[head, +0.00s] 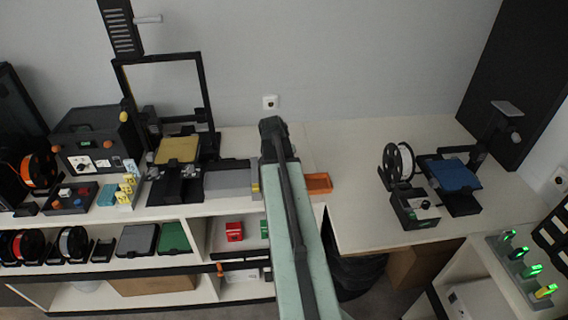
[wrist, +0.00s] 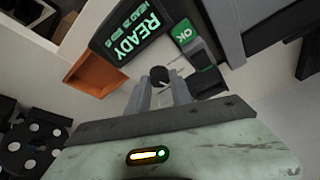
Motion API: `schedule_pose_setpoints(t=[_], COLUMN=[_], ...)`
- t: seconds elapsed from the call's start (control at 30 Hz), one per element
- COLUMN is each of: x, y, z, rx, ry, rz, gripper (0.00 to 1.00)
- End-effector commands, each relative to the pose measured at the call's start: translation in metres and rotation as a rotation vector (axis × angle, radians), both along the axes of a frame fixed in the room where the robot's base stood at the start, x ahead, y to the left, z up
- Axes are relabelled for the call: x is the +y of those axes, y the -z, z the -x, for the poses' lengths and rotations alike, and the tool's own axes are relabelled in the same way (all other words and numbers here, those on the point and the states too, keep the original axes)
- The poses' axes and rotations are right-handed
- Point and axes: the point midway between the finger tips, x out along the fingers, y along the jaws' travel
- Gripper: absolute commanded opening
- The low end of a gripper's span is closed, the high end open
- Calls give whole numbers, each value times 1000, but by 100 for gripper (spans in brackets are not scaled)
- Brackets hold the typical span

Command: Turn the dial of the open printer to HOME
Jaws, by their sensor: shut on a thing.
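The dial (wrist: 160,73) is a small dark round knob with a pale mark in the wrist view. My gripper (wrist: 160,82) is shut on it, one grey finger on each side. Beside it a dark screen (wrist: 125,35) reads READY in green, with smaller lines under it. A green OK label (wrist: 184,36) is to the right of the screen. I cannot read a HOME label. In the head view, an open-frame printer (head: 207,95) with a yellow bed (head: 178,150) stands left of my arm. The arm hides the gripper and dial there.
An orange tray (head: 318,183) lies just right of my arm, also in the wrist view (wrist: 92,72). Another printer with a blue bed (head: 455,175) stands on the right bench. A dark enclosed machine (head: 95,140) and spools stand at left. Bench between the tray and right printer is clear.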

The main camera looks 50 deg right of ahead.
Motion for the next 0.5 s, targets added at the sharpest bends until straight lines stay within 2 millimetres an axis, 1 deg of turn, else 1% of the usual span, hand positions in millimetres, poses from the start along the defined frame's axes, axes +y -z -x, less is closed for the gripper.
schedule_pose_setpoints(t=[0.2, 0.5], x=[-1, -1], y=[0, 0], z=[-1, -1], rx=[2, 1], ry=[156, 285], rz=[2, 2], gripper=[0, 0])
